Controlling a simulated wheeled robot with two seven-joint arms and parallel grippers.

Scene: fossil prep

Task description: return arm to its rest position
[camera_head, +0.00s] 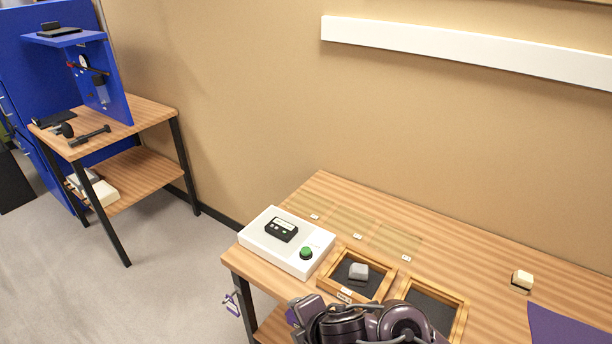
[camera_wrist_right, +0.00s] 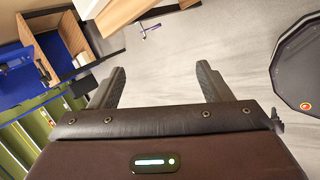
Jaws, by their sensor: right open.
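My right gripper (camera_wrist_right: 158,86) shows in the right wrist view with its two dark fingers spread wide apart. Nothing is between them, only grey floor beyond. In the head view, dark purple links of one of my arms fill the bottom centre, in front of the table's near edge and the trays. I cannot make out any fingertips there. My left gripper is in neither view.
The wooden table (camera_head: 480,270) holds a white box with a green button (camera_head: 283,245), a tray with a grey stone (camera_head: 358,272), an empty-looking tray (camera_head: 455,303), a pale block (camera_head: 522,280) and a purple mat (camera_head: 565,328).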

